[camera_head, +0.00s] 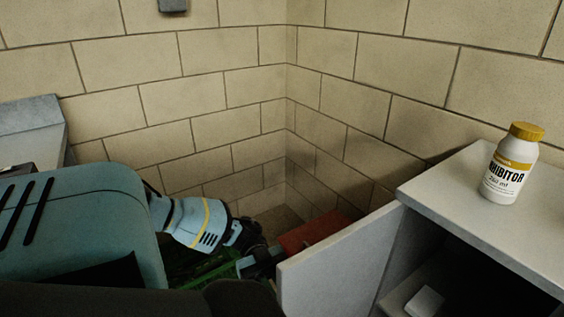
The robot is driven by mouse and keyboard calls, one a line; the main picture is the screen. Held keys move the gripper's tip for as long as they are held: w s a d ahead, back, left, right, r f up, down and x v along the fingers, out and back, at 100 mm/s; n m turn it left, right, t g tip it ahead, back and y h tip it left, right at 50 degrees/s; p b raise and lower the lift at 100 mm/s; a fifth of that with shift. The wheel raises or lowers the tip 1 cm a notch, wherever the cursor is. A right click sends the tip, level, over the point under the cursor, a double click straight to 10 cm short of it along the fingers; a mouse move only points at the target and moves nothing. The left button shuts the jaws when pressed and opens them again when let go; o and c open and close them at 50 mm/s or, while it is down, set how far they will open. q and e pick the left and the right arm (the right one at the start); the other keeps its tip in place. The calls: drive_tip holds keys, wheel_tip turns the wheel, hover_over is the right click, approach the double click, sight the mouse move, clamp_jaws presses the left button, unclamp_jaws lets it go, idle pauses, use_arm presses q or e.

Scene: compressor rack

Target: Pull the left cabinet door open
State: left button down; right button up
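The left cabinet door (340,262) is a pale grey panel that stands swung out from the cabinet (478,205) at the right, with the dark interior showing beside it. My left arm comes in from the left, and my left gripper (258,262) is by the door's free edge, low in the middle of the view. Its fingers are small, dark and partly hidden, so I cannot tell whether they are open, shut or touching the door. Any door handle is hidden. My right gripper is not in view.
A white bottle with a yellow cap (511,165) stands on the cabinet top. A small white item (425,302) lies inside the cabinet. A red object (312,231) is behind the door, and something green (205,270) lies below my arm. Block walls (225,90) meet in a corner.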

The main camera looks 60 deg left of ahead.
use_arm(q)
drive_tip(key=shift+w+a, duration=0.15)
drive_tip(key=shift+a, duration=0.25)
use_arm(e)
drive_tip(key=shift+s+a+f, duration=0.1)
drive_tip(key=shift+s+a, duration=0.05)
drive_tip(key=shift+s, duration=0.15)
use_arm(q)
drive_tip(key=c, duration=1.5)
unclamp_jaws()
drive_tip(key=shift+w, duration=0.1)
drive_tip(key=a+b, duration=0.1)
drive_tip(key=a, duration=0.6)
drive_tip(key=shift+a+b, duration=0.4)
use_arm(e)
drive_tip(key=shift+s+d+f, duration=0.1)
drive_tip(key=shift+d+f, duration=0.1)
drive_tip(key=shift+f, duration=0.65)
